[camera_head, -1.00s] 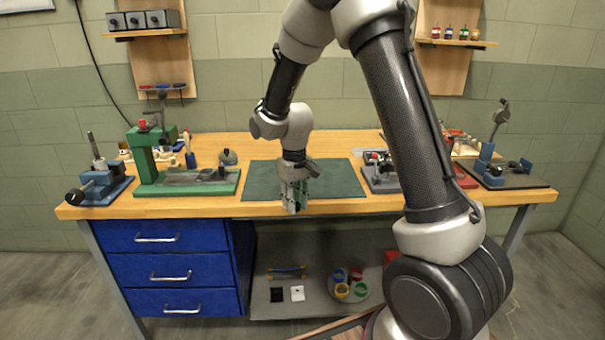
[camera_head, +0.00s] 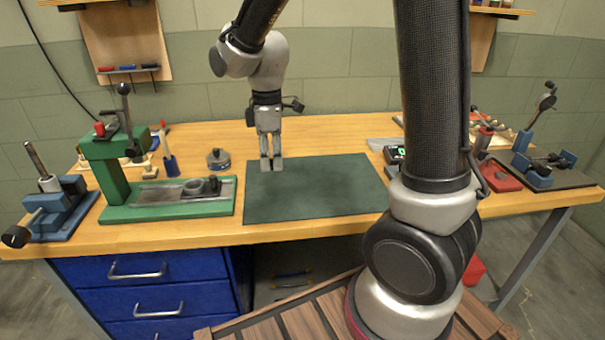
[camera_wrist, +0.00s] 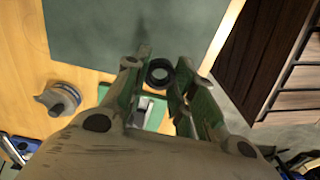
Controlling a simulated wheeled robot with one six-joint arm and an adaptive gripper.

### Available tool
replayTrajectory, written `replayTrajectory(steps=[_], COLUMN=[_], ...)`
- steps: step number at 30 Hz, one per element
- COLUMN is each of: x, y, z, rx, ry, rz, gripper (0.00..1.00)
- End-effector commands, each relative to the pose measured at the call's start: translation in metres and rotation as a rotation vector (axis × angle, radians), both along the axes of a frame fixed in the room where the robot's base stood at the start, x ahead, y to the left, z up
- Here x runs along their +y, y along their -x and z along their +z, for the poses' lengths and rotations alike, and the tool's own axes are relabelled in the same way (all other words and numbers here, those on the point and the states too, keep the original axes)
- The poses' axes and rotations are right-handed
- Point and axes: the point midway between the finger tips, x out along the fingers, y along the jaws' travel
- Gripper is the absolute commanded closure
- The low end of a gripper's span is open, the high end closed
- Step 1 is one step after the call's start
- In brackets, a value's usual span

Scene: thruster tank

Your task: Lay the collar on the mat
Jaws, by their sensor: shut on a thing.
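The collar is a small dark ring (camera_wrist: 160,73), seen in the wrist view between the two fingertips. My gripper (camera_head: 271,166) is shut on it; the wrist view also shows the fingers (camera_wrist: 163,82). In the head view I cannot make out the collar at the fingertips. The mat (camera_head: 318,200) is a flat dark green sheet on the wooden bench, and its bare surface fills the upper left of the wrist view (camera_wrist: 115,32). In the head view the fingertips point down over the mat's back left part. Their height above it is hard to tell.
A green press (camera_head: 115,175) with a grey bed stands left of the mat, and a grey round object (camera_head: 218,159) sits behind it. A blue vise (camera_head: 50,205) is at far left. A dark device (camera_head: 394,155) and red block (camera_head: 500,175) lie right. The mat's surface is clear.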

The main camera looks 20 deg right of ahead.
Motion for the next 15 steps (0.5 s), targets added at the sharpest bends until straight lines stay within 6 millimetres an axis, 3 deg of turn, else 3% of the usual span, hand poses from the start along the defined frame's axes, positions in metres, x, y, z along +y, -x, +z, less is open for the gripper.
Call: replayTrajectory(steps=[9, 15], x=[0.000, 0.000], y=[0.002, 0.003], z=[-0.053, -0.076], rx=[0.005, 0.005], ry=[0.002, 0.002], rz=[0.016, 0.015], gripper=[0.90, 0.90])
